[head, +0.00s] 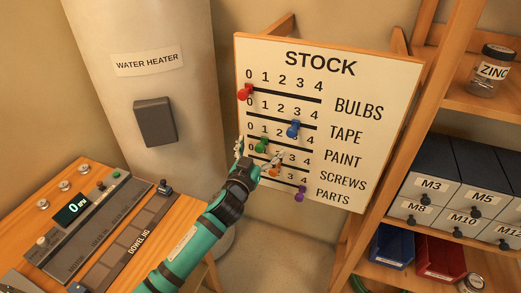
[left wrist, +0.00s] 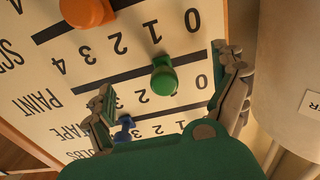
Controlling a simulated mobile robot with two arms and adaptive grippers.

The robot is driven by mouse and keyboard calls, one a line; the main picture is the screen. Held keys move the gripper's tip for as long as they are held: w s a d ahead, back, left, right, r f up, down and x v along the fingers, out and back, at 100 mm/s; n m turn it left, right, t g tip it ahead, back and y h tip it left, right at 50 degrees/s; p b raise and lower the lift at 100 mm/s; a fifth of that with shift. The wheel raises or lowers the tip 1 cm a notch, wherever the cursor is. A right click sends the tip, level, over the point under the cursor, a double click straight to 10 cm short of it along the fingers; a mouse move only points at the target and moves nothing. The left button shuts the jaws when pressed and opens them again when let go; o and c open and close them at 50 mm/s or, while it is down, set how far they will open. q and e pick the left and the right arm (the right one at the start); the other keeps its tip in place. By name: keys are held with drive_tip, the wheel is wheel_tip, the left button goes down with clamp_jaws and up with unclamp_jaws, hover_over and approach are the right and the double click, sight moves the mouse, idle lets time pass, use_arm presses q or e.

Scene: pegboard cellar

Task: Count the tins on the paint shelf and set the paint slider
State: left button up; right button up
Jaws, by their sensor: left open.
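The stock board (head: 330,185) has rows of numbered slots. The green paint slider (head: 261,145) stands at about 1 on its slot; it also shows in the left wrist view (left wrist: 163,82). My left gripper (head: 259,157) is open in front of it. In the left wrist view my left gripper's fingers (left wrist: 165,72) are spread to either side of the green knob, apart from it. No paint tins can be made out, and no shelf is marked paint. My right gripper is not in view.
Red (head: 244,92), blue (head: 293,129), orange (head: 274,169) and purple (head: 300,194) sliders share the board, the orange one close to my fingers. A water heater (head: 150,60) stands left, a control bench (head: 75,168) lower left. Shelving with drawers (head: 435,168) and a zinc jar (head: 488,75) stands right.

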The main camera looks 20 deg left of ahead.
use_arm(q)
drive_tip(key=shift+s, duration=0.25)
drive_tip(key=shift+s+p, duration=0.5)
drive_tip(key=shift+s, duration=1.05)
drive_tip(key=shift+s+a+p, duration=0.15)
drive_tip(key=shift+s+p, duration=0.15)
drive_tip(key=shift+s, duration=2.65)
drive_tip(key=s+f+g+b, duration=0.1)
drive_tip(key=s+f+g, duration=0.2)
drive_tip(key=f, duration=0.9)
drive_tip(key=s+a+f+m+g, duration=0.1)
drive_tip(key=s+f+g, duration=0.15)
drive_tip(key=f, duration=0.95)
drive_tip(key=s+f+g+b, duration=0.1)
drive_tip(key=s+f+g, duration=0.25)
drive_tip(key=f, duration=0.85)
drive_tip(key=s+f+g+b, duration=0.1)
drive_tip(key=s+f+g, duration=0.3)
drive_tip(key=s+f, duration=1.5)
drive_tip(key=s+f+g, duration=0.2)
drive_tip(key=s+f, duration=0.1)
drive_tip(key=s, duration=0.6)
drive_tip(key=s+a+f+m+g+b, duration=0.1)
drive_tip(key=s+f+g, duration=0.1)
drive_tip(key=s, duration=0.7)
drive_tip(key=shift+a+f+y, duration=0.15)
drive_tip(key=shift+f+y, duration=0.15)
drive_tip(key=shift+f, duration=0.15)
